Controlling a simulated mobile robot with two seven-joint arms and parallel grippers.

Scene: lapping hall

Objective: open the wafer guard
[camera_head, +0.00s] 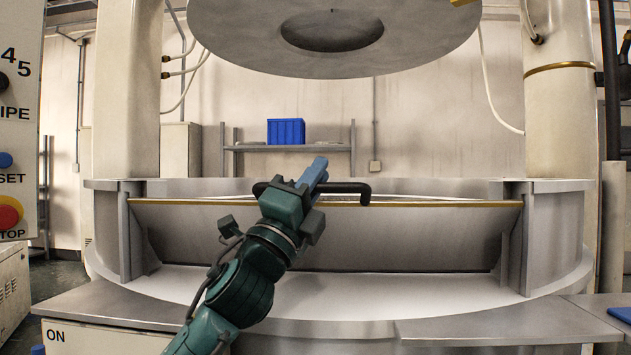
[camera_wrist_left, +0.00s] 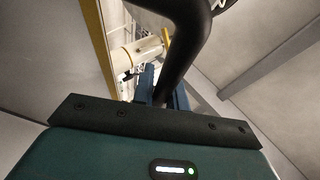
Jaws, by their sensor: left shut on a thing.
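The wafer guard (camera_head: 420,238) is a wide grey metal panel with a brass-coloured top edge, set across the front opening of the round machine basin. It stands up between the two side posts and looks somewhat slanted. A black bar handle (camera_head: 350,187) runs along its top; it also shows large in the left wrist view (camera_wrist_left: 186,45). My left gripper (camera_head: 316,177) is at the middle of the handle, its blue fingers shut around the bar. The fingers (camera_wrist_left: 160,88) are partly hidden by the handle in the left wrist view. My right gripper is in neither view.
A large grey disc (camera_head: 260,40) hangs above the basin. A control panel (camera_head: 18,120) with buttons is at the far left. A grey ledge (camera_head: 500,322) runs in front. A blue crate (camera_head: 286,131) sits on a shelf behind.

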